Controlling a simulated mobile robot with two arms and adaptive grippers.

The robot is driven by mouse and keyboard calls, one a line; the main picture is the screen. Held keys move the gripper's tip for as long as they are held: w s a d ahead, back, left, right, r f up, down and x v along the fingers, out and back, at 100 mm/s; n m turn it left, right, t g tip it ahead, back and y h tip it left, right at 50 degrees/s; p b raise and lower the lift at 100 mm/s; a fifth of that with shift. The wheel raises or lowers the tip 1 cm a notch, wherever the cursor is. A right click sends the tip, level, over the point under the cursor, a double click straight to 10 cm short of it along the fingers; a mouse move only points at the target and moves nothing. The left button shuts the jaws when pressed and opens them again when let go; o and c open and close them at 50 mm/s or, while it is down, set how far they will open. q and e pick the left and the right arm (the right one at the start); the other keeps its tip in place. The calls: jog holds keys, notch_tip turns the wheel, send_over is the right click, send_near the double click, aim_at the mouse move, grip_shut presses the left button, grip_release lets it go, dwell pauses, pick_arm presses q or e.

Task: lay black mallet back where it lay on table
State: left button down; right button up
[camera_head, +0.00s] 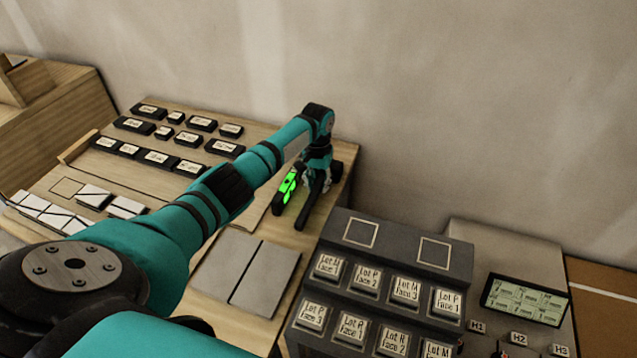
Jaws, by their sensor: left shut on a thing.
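The black mallet (308,208) is at the right back part of the wooden table (232,207), partly hidden by my left gripper. Its dark handle slants toward the front of the table. My left gripper (322,184) points down and is shut on the mallet. I cannot tell whether the mallet touches the tabletop. My right gripper is not in view.
Several labelled black blocks (157,158) stand at the back left. Grey tiles (265,279) lie in front. A dark stepped rack (378,277) with labelled pieces stands to the right. A wall rises behind.

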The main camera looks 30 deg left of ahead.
pick_arm(q)
jog(key=c, duration=1.1)
grip_release()
jog(key=shift+o, duration=0.2)
jog(key=shift+f, duration=0.1)
